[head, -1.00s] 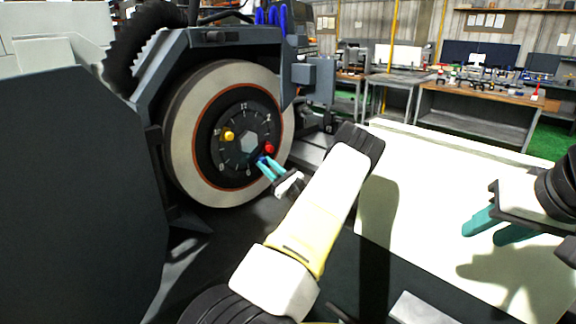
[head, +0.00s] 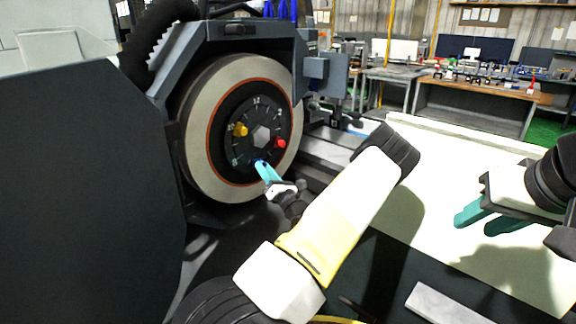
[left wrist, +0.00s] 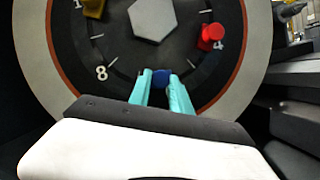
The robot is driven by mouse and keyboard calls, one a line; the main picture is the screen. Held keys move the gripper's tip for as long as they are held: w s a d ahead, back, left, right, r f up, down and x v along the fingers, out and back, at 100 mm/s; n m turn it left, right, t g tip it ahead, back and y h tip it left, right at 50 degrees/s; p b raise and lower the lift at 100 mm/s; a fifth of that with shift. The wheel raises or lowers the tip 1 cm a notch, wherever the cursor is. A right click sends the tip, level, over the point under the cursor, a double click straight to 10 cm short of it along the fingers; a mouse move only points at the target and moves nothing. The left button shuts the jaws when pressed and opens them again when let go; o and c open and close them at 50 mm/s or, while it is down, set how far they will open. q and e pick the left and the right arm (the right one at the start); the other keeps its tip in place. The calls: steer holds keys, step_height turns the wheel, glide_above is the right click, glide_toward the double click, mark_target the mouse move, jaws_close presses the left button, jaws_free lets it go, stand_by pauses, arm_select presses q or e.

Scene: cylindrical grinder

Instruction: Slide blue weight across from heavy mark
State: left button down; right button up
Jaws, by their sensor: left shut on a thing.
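The blue weight (head: 261,162) sits at the lower edge of the dark dial on the grinding wheel, between the 8 mark and the red weight (head: 280,143). The yellow weight (head: 240,129) is at the dial's upper left. My left gripper (head: 263,166) is shut on the blue weight, its teal fingers reaching up from below. In the left wrist view the blue weight (left wrist: 162,79) shows between the fingertips, partly covered by them. The red weight (left wrist: 211,36) is apart, to the right. My right gripper (head: 484,220) is open and empty at the right.
The wheel's pale rim (head: 205,125) surrounds the dial, with a hexagonal hub (head: 262,138) at its centre. A dark machine panel (head: 85,180) stands on the left. A pale flat surface (head: 450,170) lies under my right gripper. Workbenches (head: 475,95) are far behind.

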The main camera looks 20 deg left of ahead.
mark_target(242, 153)
arm_select(q)
steer(key=s+m, duration=0.1)
steer(key=s+a+m+h, duration=0.1)
steer(key=m, duration=0.1)
steer(key=s+r+m+t+h, duration=0.1)
steer(key=m, duration=0.1)
steer(key=shift+s+a+r, duration=0.1)
steer(key=shift+a, duration=0.05)
steer(key=shift+s+a+r+m+t+h, duration=0.2)
steer(key=shift+s+r+m, duration=0.1)
steer(key=shift+m, duration=0.25)
steer(key=shift+s+a+r+m+t+h, duration=0.1)
steer(key=shift+s+r+m+h, duration=0.15)
steer(key=shift+m, duration=0.3)
steer(key=shift+s+r, duration=0.1)
steer(key=shift+s, duration=0.2)
steer(key=shift+s+a+r, duration=0.2)
steer(key=shift+s+r, duration=0.25)
steer(key=shift+r, duration=0.25)
steer(key=shift+s+a+r, duration=0.2)
steer(key=shift+s+r, duration=0.2)
steer(key=shift+r, duration=0.3)
steer(key=c, duration=1.2)
jaws_free()
steer(key=shift+s, duration=0.1)
